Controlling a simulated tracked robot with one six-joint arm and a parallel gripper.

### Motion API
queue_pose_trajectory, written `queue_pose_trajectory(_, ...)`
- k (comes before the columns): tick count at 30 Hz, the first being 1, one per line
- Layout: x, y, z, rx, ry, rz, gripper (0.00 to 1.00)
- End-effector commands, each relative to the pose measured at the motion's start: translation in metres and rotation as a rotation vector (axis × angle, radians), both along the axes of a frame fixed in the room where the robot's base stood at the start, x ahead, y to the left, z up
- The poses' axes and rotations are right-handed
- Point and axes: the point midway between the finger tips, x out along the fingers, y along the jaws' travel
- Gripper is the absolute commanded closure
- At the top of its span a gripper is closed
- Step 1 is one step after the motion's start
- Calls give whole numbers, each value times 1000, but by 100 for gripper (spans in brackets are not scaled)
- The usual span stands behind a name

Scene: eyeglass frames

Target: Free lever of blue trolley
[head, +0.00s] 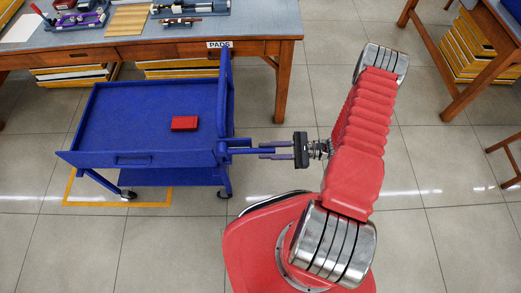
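The blue trolley (110,118) stands at the left with a flat top tray and a lower shelf. A blue lever or bar (245,151) sticks out from its right side toward my gripper. My gripper (267,150) comes from the right, its fingers pointing left at the bar. The two fingers are apart, one toward the far side and one toward the near side. The bar's end reaches to about the fingertips, seemingly between them; I cannot tell whether they touch it.
A red box (185,123) lies on the trolley's tray. A workbench (250,22) with a "PADS" label stands behind the trolley, another table (494,20) at the upper right. Yellow tape (75,186) marks the floor by the trolley. The tiled floor in front is clear.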

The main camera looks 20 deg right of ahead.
Motion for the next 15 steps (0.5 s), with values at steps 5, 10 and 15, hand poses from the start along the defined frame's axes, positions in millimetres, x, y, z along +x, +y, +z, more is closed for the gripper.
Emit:
queue_pose_trajectory(5,6,20,0,0,0,3,75)
queue_pose_trajectory(10,9,28,0,0,0,1,75)
queue_pose_trajectory(15,9,29,0,0,0,0,75)
